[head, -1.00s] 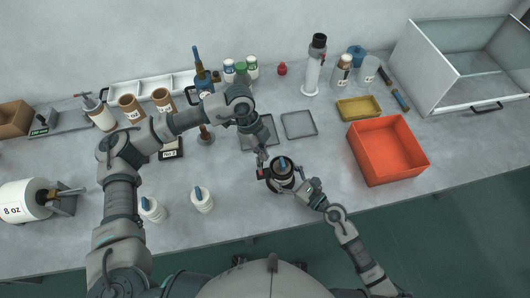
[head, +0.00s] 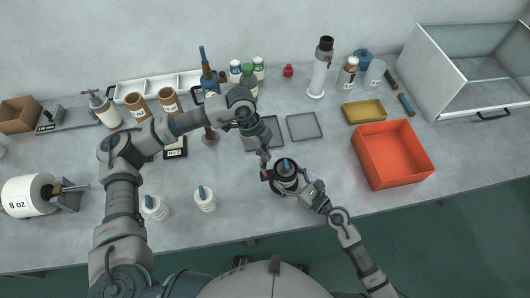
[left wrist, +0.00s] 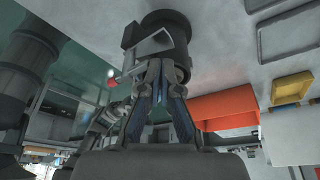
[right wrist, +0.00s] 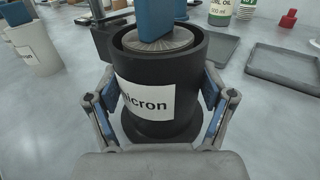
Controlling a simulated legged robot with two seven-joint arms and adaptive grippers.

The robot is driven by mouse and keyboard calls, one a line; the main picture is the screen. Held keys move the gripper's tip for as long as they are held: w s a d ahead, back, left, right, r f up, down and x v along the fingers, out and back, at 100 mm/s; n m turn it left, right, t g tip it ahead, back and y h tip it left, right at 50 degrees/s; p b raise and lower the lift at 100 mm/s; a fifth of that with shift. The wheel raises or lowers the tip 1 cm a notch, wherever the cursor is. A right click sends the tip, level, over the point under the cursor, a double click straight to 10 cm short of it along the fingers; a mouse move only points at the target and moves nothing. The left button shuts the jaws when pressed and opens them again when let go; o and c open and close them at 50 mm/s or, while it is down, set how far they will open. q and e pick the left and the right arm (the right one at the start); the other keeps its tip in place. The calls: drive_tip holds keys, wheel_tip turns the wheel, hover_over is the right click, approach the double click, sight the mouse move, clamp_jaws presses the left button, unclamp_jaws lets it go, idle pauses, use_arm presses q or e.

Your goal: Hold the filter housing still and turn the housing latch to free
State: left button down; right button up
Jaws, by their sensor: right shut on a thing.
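The filter housing (head: 293,186) is a black upright cylinder near the table's front edge, with a blue handle on top. In the right wrist view the housing (right wrist: 190,95) carries a white label ending in "icron". My right gripper (right wrist: 160,105) is shut on its sides; it comes from the right in the head view (head: 303,188). The housing latch, with a red tip (head: 265,174), is on the housing's left side. In the left wrist view the latch's red tip (left wrist: 113,83) shows left of my left gripper (left wrist: 160,72), whose fingers are slightly apart beside the housing.
An orange bin (head: 392,155) and a yellow tray (head: 363,111) are to the right. Flat grey trays (head: 304,126) lie behind the housing. Two white bottles (head: 204,200) with blue tops stand left. The table in front of the orange bin is clear.

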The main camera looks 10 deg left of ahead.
use_arm(q)
drive_tip(key=shift+a, duration=0.1)
use_arm(e)
drive_tip(key=shift+w+d, duration=0.1)
use_arm(q)
drive_tip(key=shift+w+a, duration=0.1)
drive_tip(key=shift+w, duration=0.6)
wheel_tip(320, 180, up, 9)
drive_tip(key=s+a, duration=0.1)
drive_tip(key=s, duration=0.1)
drive_tip(key=shift+s+a+r, duration=0.15)
drive_tip(key=shift+s+a, duration=0.15)
drive_tip(key=shift+a, duration=0.1)
use_arm(e)
drive_tip(key=o, duration=1.4)
drive_tip(key=shift+o, duration=0.2)
